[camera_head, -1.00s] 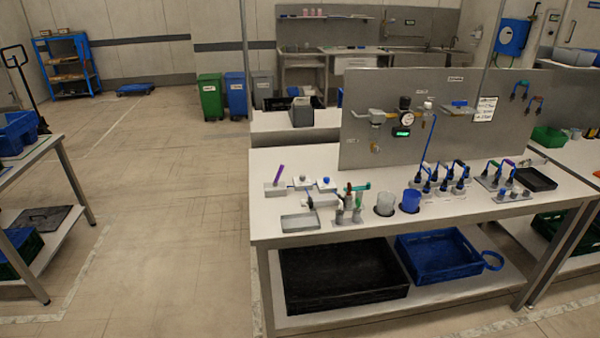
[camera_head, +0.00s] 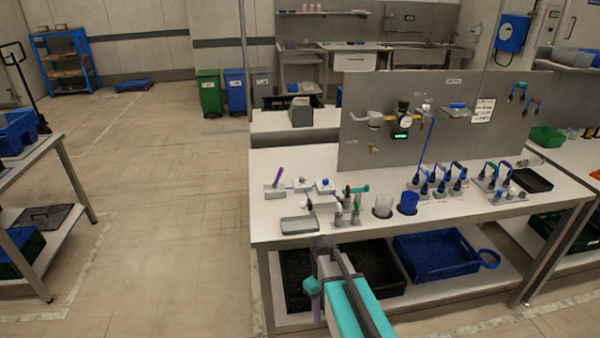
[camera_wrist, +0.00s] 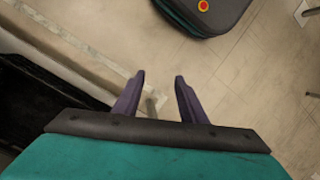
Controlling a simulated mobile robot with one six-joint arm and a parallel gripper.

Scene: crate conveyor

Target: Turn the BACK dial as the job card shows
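The job card (camera_head: 483,110) is a white sheet on the right half of the grey panel; its writing is too small to read. Small grey blocks with blue or pale knobs, one of them a blue-topped block (camera_head: 324,184), sit at the left of the bench top. I cannot tell which is the BACK dial; no label is readable. My gripper (camera_head: 316,312) hangs low in front of the bench, below its top, pointing down. In the wrist view its two purple fingers (camera_wrist: 160,78) are apart, with only floor between them.
A round gauge (camera_head: 404,122) and pipework are on the panel. A grey tray (camera_head: 299,225), a white cup (camera_head: 383,206), a blue cup (camera_head: 407,202) and several cabled plugs occupy the bench (camera_head: 262,237). Black and blue (camera_head: 440,257) crates stand on the lower shelf.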

